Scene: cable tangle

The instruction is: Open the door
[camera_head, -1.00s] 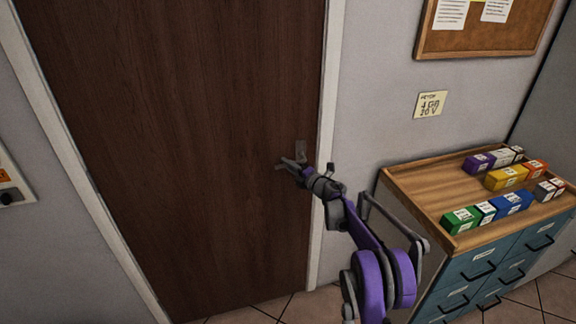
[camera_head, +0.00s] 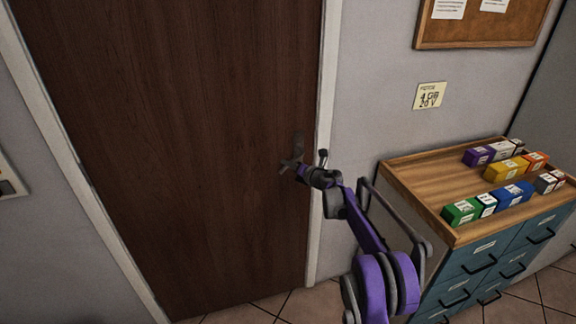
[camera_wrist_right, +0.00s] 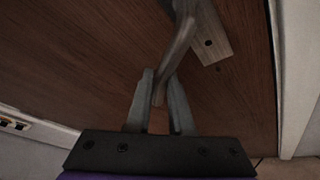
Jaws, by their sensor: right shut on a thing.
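A dark brown wooden door (camera_head: 180,130) stands in a white frame and looks shut. Its metal handle with a plate (camera_head: 298,145) is on the door's right side. My right gripper (camera_head: 289,167) is at the handle. In the right wrist view the lever handle (camera_wrist_right: 178,52) runs down between the two fingers of my right gripper (camera_wrist_right: 160,92), which are shut on its end. The handle's plate (camera_wrist_right: 208,40) shows to the right of the lever. My left gripper is not in view.
A wooden-topped cabinet (camera_head: 405,173) with blue drawers stands right of the door, close to my right arm. Several coloured boxes sit on it. Tiled floor (camera_head: 300,303) shows below.

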